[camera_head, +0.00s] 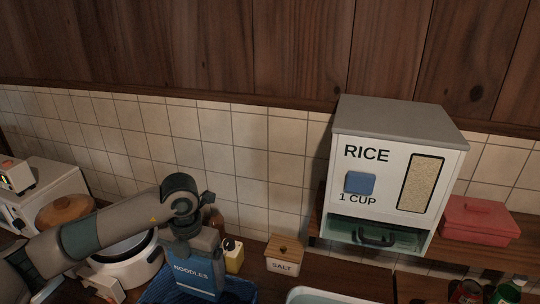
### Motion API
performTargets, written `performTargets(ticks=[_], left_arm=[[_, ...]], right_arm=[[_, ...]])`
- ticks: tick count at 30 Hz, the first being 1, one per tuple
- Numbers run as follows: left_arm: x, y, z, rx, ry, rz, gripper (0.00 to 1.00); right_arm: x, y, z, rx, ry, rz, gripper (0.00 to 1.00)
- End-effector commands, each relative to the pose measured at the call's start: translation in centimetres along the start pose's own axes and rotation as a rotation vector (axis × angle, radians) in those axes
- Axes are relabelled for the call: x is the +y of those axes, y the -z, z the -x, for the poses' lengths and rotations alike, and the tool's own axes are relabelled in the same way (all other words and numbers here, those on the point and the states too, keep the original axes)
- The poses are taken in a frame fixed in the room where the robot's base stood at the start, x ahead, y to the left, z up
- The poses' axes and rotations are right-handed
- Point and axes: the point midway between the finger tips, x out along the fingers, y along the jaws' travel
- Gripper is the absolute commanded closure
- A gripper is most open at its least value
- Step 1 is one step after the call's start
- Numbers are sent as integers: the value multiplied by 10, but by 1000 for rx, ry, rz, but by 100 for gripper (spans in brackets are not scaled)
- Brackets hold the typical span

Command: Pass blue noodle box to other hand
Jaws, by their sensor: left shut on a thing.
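The blue noodle box (193,277), with "NOODLES" in white letters, stands near upright at the bottom of the head view. My left gripper (190,238) comes down on its top from above and is shut on it. The fingertips are hard to make out against the dark blue top. My right gripper is not in view.
A salt box (284,255), a yellow bottle (234,257) and a white pot (138,262) stand close to the basket. A pale tray (325,297) is at the bottom edge.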

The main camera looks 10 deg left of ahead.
Motion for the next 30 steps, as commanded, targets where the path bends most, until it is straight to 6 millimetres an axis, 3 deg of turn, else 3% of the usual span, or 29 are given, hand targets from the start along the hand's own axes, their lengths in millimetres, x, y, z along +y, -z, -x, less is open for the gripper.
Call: performTargets(ticks=[7,13,21,30], left_arm=[[0,-1,27,-5,1,0,45],[0,-2,80,-9,0,-1,45],[0,0,116,-2,0,0,45],[0,0,146,-2,0,0,45]], right_arm=[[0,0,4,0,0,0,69],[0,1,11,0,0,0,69],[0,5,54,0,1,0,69],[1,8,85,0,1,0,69]])
